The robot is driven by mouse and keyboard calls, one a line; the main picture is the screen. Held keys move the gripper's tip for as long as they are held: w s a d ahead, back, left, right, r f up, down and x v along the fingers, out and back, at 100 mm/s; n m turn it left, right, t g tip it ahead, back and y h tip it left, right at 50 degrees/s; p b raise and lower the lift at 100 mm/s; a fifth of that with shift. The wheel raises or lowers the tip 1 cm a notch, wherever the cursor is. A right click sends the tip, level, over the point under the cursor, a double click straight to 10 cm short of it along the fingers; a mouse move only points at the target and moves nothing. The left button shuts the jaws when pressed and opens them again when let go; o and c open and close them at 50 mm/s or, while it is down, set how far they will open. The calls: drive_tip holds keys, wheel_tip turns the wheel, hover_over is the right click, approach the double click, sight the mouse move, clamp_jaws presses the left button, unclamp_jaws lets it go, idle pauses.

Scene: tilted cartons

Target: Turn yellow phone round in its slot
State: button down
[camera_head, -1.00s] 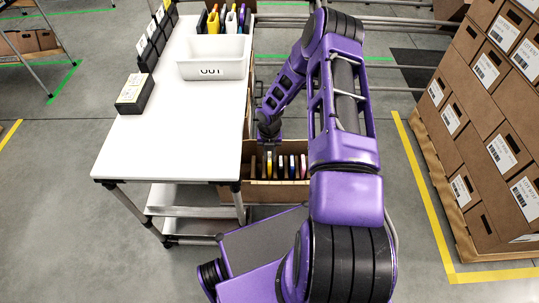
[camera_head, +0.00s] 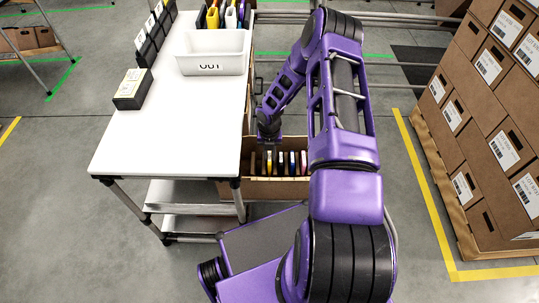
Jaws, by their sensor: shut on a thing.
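The yellow phone (camera_head: 269,163) stands on edge in a slot of the brown carton (camera_head: 272,190), beside the white table. My gripper (camera_head: 268,142) is at the end of my purple arm, directly above the yellow phone, and is shut on it. The fingertips are small and dark here, so the exact grip is hard to see. The phone's lower part is hidden by the carton's front wall. Which way the phone faces cannot be told.
Several other phones (camera_head: 292,163) stand in the carton just right of the yellow one. The white table (camera_head: 175,130) is close on the left, with a white OUT bin (camera_head: 212,62) and a black box (camera_head: 133,90). Stacked cartons (camera_head: 490,130) stand at the right.

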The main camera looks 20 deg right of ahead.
drive_tip(key=shift+f, duration=0.3)
idle(0.6)
drive_tip(key=c, duration=0.8)
unclamp_jaws()
drive_tip(key=shift+o, duration=0.2)
wheel_tip(320, 180, up, 18)
drive_tip(key=p, duration=0.3)
drive_tip(key=shift+f, duration=0.25)
wheel_tip(320, 180, up, 7)
drive_tip(key=p, duration=0.7)
